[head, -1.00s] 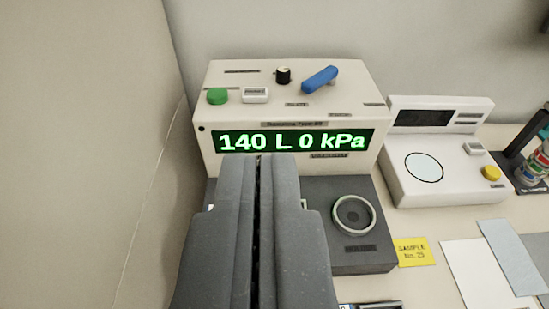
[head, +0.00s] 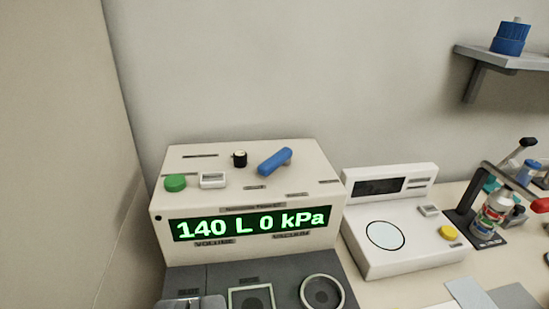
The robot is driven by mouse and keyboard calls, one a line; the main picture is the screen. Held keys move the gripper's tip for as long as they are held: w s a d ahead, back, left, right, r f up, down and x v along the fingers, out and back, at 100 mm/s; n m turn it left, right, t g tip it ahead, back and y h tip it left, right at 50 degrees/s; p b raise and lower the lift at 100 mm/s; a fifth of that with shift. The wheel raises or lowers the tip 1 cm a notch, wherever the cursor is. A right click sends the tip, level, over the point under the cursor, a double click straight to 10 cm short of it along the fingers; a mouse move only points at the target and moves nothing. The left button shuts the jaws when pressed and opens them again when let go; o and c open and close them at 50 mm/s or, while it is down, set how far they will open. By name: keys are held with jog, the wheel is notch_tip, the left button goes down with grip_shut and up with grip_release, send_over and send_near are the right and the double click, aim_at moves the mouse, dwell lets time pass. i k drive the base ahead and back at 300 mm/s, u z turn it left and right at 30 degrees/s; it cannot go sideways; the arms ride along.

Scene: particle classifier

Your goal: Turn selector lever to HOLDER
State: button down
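The blue selector lever (head: 274,161) sits on top of the cream instrument box (head: 165,212), right of a black knob (head: 239,159). It lies at a slant, its left end nearer to me and its right end farther back. Small dark labels (head: 297,195) lie around it on the top plate, too small to read, so I cannot tell which one is HOLDER. The green display (head: 252,223) on the box front reads 140 L 0 kPa. My gripper does not show now, and nothing covers the lever.
A green button (head: 176,183) and a white switch (head: 213,180) sit left of the lever. A dark base (head: 290,267) with a square and a round holder lies in front. A scale-like device (head: 410,245) stands right. A shelf (head: 500,58) juts out at upper right.

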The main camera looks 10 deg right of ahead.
aim_at(283, 157)
jog(key=u, duration=0.05)
jog(key=k, duration=1)
jog(key=z, duration=0.45)
jog(key=i, duration=1.65)
jog(key=u, duration=0.4)
